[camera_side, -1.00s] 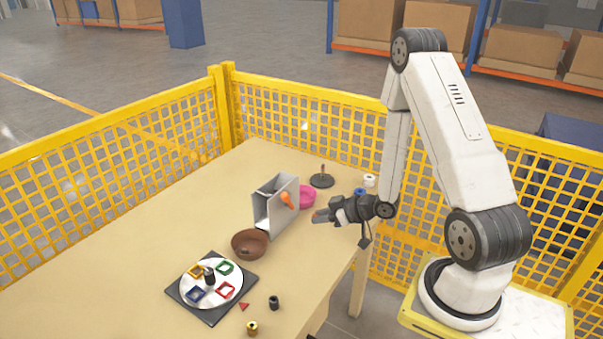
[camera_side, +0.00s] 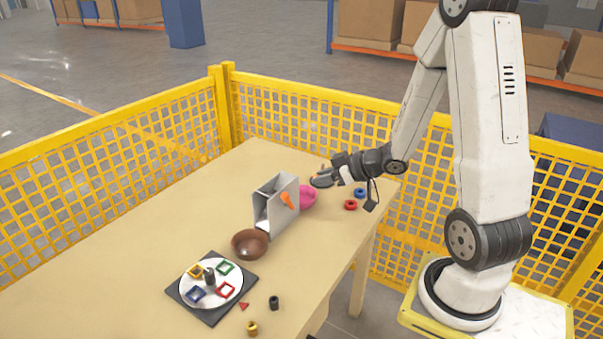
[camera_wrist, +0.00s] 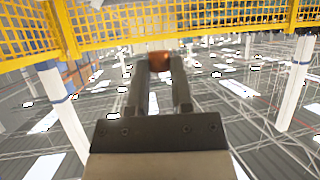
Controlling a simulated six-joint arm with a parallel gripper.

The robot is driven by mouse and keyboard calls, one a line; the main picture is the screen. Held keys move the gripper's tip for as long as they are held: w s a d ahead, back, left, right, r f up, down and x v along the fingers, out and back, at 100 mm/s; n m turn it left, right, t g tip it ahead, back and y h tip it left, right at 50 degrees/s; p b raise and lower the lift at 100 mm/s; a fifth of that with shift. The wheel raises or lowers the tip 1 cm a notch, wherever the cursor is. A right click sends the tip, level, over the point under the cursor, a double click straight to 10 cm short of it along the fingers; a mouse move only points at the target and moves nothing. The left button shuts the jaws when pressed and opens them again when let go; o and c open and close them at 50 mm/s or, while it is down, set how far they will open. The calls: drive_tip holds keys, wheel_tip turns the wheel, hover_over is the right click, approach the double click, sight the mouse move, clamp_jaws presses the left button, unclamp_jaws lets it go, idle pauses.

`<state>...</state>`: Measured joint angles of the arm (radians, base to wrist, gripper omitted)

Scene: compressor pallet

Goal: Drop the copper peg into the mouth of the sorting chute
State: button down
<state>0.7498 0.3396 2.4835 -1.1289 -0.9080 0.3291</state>
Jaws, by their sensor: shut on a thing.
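The sorting chute (camera_side: 262,215) is a grey upright box on the table with an orange part on its right side. In the wrist view, a rounded copper-brown end, the copper peg (camera_wrist: 159,61), shows between the fingertips of my gripper (camera_wrist: 163,72), which is shut on it. In the side view my gripper (camera_side: 325,176) is at the far right of the table, behind and right of the chute, over the dark round base (camera_side: 320,183). The peg is too small there to make out clearly, and the gripper partly covers the base.
A magenta bowl (camera_side: 309,197) stands between chute and gripper. A brown bowl (camera_side: 250,251) is in front of the chute. Red (camera_side: 350,204) and blue (camera_side: 361,192) rings lie near the right edge. A dark square board (camera_side: 212,314) with a white disc is in front. Yellow mesh fencing (camera_side: 150,150) encloses the table.

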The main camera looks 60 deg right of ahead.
drive_tip(key=w+d+r, duration=0.1)
drive_tip(key=w+r, duration=0.1)
drive_tip(key=w, duration=0.5)
drive_tip(key=w+d+r, duration=0.2)
drive_tip(key=w, duration=0.5)
drive_tip(key=shift+w+a+f, duration=0.1)
drive_tip(key=shift+w+f, duration=0.05)
drive_tip(key=shift+f, duration=1.1)
drive_tip(key=shift+w+a+f, duration=0.1)
drive_tip(key=shift+w+f, duration=0.05)
drive_tip(key=shift+f, duration=1.05)
drive_tip(key=shift+f, duration=2.7)
